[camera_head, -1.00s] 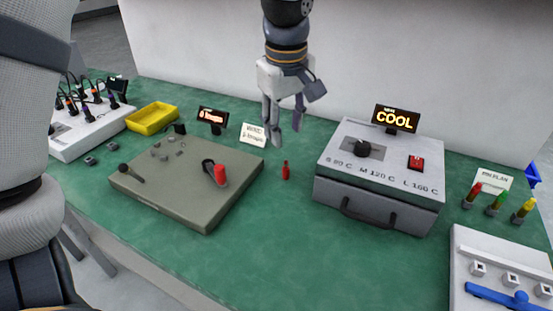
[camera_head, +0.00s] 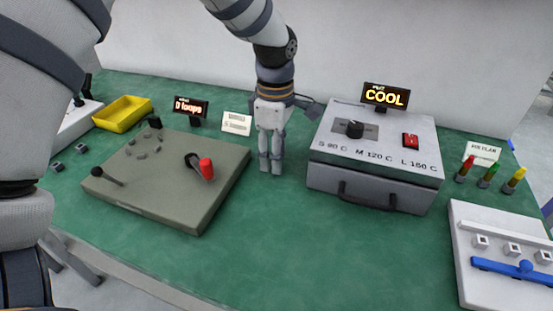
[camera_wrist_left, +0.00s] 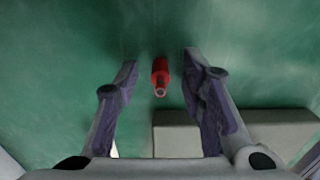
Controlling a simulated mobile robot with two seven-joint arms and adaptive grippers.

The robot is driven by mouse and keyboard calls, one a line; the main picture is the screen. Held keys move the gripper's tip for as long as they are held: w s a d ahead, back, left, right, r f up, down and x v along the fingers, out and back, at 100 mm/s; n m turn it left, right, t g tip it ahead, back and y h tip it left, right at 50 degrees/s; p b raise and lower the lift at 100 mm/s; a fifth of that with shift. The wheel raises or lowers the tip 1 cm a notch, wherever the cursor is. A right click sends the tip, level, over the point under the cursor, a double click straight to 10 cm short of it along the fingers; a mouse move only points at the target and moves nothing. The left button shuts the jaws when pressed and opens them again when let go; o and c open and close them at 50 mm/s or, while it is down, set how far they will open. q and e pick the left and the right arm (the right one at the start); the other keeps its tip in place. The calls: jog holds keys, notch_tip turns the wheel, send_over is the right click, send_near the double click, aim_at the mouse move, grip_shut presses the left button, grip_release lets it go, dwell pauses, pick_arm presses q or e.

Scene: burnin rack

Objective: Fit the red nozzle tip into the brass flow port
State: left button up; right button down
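The red nozzle tip (camera_wrist_left: 160,76) stands on the green bench top. In the left wrist view it shows between the two open fingers of my left gripper (camera_wrist_left: 160,65), with a gap on both sides. In the head view my left gripper (camera_head: 271,168) points down at the bench between the grey-green board and the oven-like box. It hides the nozzle tip there. I cannot pick out the brass flow port for certain in these frames. My right gripper is not in view.
Left of my gripper is the grey-green board (camera_head: 140,198) with a red-capped black lever (camera_head: 206,168). Right is the grey box (camera_head: 370,182) marked COOL. A yellow tray (camera_head: 122,115) sits back left. A white fixture (camera_head: 470,240) with a blue handle is front right. The front middle bench is clear.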

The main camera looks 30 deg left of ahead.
pick_arm(q)
jog(key=shift+f, duration=0.25)
jog(key=shift+r, duration=0.1)
grip_shut()
